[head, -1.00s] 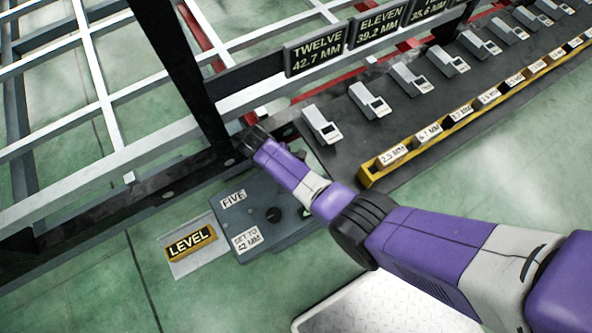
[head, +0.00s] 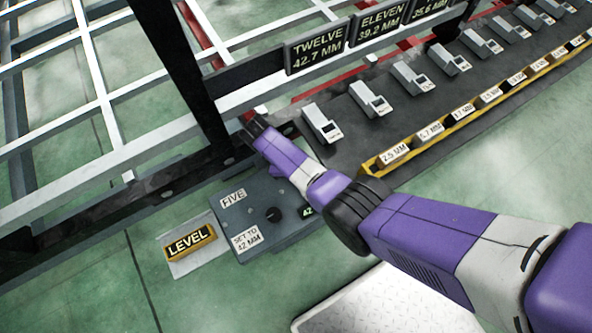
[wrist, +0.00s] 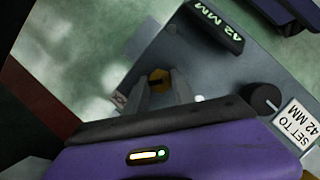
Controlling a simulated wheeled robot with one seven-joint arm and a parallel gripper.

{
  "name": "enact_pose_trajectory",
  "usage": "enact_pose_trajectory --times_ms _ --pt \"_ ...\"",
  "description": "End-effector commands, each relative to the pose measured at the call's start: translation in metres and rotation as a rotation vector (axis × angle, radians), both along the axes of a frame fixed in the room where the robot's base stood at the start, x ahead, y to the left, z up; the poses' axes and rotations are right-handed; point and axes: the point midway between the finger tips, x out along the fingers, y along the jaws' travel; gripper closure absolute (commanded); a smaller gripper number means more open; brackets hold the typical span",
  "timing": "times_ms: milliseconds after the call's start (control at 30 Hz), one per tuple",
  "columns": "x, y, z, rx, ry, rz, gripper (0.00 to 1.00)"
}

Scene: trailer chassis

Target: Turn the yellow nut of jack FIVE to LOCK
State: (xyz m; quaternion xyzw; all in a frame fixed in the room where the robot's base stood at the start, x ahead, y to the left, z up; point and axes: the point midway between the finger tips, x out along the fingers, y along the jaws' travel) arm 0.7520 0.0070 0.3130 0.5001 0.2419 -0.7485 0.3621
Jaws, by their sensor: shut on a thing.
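The yellow nut (wrist: 159,77) shows in the wrist view between the two pale fingers of my gripper (wrist: 160,88). The fingers are shut on it and cover part of its sides. The grey jack FIVE box (head: 283,232) is in the head view under my purple arm, which hides its right part and the nut. Its FIVE plate (head: 233,198) is in plain view. The green 42 MM readout (wrist: 220,24) shows in the wrist view.
A black knob (head: 273,214) and a SET TO 42 MM label (head: 247,239) are on the box. A yellow LEVEL block (head: 190,242) lies left of it. A dark frame beam (head: 180,75) stands behind. A yellow rack (head: 375,165) of labelled pieces is to the right.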

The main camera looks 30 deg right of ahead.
Motion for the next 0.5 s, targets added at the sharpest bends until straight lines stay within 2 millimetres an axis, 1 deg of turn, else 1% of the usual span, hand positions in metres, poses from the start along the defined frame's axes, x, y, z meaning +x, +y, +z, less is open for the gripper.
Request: enact_pose_trajectory --times_ms 33,67,100,167,500 --pt "-0.001 -0.0005 -0.001 0.0 0.001 0.0 1.0" --pt "-0.001 -0.0005 -0.001 0.0 0.001 0.0 0.66" --pt "-0.001 -0.0005 -0.0009 0.0 0.001 0.0 0.58" --pt "-0.0009 -0.0004 -0.0008 0.0 0.001 0.0 0.48" --pt "-0.0002 -0.0001 -0.0002 0.0 0.0 0.001 0.48"
